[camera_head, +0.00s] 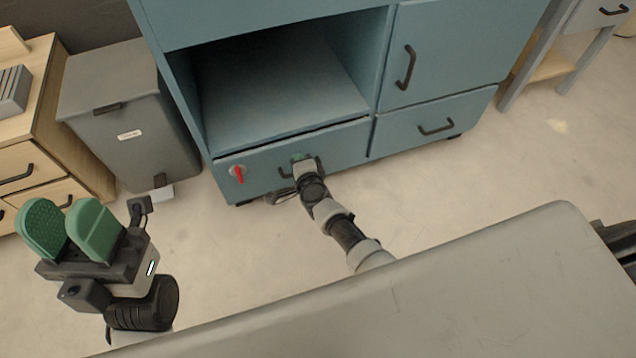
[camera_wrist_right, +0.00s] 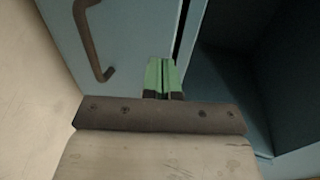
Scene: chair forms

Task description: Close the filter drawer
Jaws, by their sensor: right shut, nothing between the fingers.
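The drawer under the open compartment, likely the filter drawer (camera_head: 345,146), has a teal front with a red lever (camera_head: 239,173) at its left and a dark bar handle. A narrow dark gap runs along its top edge, and it looks nearly flush. My right gripper (camera_head: 300,159) is at the drawer front beside the handle, hiding part of it. In the right wrist view its green fingers (camera_wrist_right: 162,76) are together and empty, against or very near the front, with the handle (camera_wrist_right: 92,42) to the left. My left gripper (camera_head: 70,226) is open and empty, away from the cabinet.
The teal cabinet (camera_head: 280,25) has an open, empty compartment above the drawer, and a door (camera_head: 450,50) and another drawer (camera_head: 405,130) to the right. A grey bin (camera_head: 125,130) and a wooden drawer unit (camera_head: 60,130) stand left. Floor in front is clear.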

